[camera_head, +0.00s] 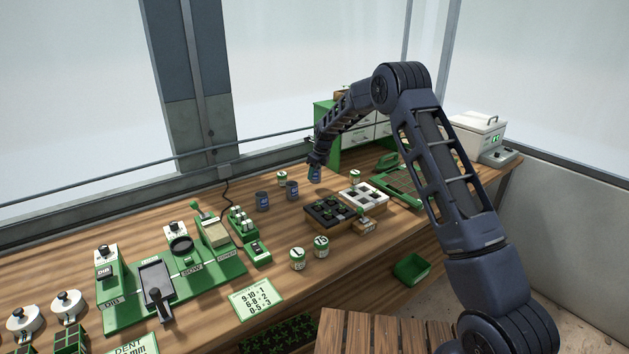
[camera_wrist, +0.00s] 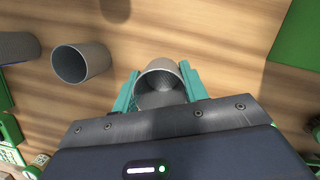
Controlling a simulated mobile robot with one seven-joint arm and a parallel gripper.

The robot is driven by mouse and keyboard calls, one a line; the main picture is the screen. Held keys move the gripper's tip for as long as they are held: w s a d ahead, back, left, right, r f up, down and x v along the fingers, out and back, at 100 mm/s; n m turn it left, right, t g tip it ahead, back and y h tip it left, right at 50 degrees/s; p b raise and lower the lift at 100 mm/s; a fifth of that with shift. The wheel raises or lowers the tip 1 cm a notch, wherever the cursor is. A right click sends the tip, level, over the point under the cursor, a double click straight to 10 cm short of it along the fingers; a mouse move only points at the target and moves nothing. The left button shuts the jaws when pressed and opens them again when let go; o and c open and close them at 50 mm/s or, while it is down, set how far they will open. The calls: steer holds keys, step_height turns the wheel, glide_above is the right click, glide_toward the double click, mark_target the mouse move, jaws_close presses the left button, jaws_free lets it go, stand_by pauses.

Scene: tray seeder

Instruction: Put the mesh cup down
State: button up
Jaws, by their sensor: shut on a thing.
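The mesh cup (camera_head: 315,175) is a small blue-grey cup at the back of the bench in the head view. In the wrist view the cup (camera_wrist: 176,72) shows its open mouth and a mesh-like bottom. My gripper (camera_head: 315,163) is above it, and its two teal fingers (camera_wrist: 160,88) are shut on the cup's sides. The cup looks about upright. I cannot tell whether its base touches the wood.
Two similar cups (camera_head: 262,201) (camera_head: 292,190) stand to the left; one cup (camera_wrist: 80,63) is close by in the wrist view. Bare wood (camera_wrist: 200,30) lies beyond the held cup.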

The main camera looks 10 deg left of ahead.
mark_target(315, 179)
steer(key=shift+f, duration=1.8)
steer(key=shift+f, duration=0.15)
steer(key=o, duration=1)
